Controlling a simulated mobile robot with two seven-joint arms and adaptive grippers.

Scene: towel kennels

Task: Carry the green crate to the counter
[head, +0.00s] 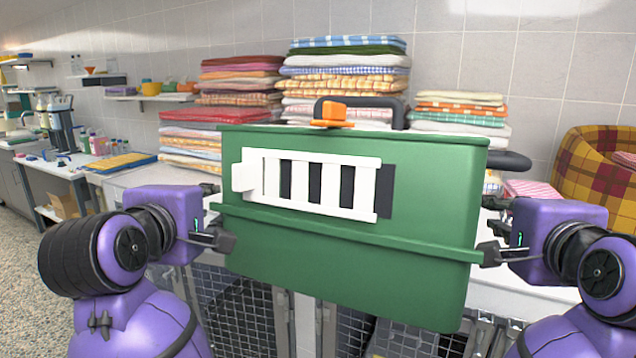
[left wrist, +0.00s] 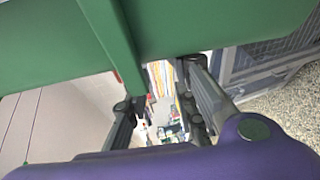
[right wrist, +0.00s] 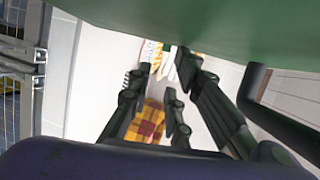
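The green crate (head: 350,260) fills the middle of the head view, upright but slightly tilted, its right side lower. Its front has a white barred panel (head: 372,190), and an orange piece (head: 333,115) shows at its top. My left gripper (head: 218,214) is at its left end, with fingers apart above and below the ledge. My right gripper (head: 492,228) is at its right end, fingers also apart. Wrist views show gaps between the left fingers (left wrist: 160,95) and the right fingers (right wrist: 158,85). Contact is unclear. The counter (head: 525,295) shows behind the crate, which hides much of it.
Stacks of folded towels (head: 345,70) stand behind the crate. A plaid pet bed (head: 590,175) is at the right. Wire kennel doors (head: 240,310) are below the counter. A side bench with bottles (head: 95,145) stands at the left, beside open speckled floor (head: 20,250).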

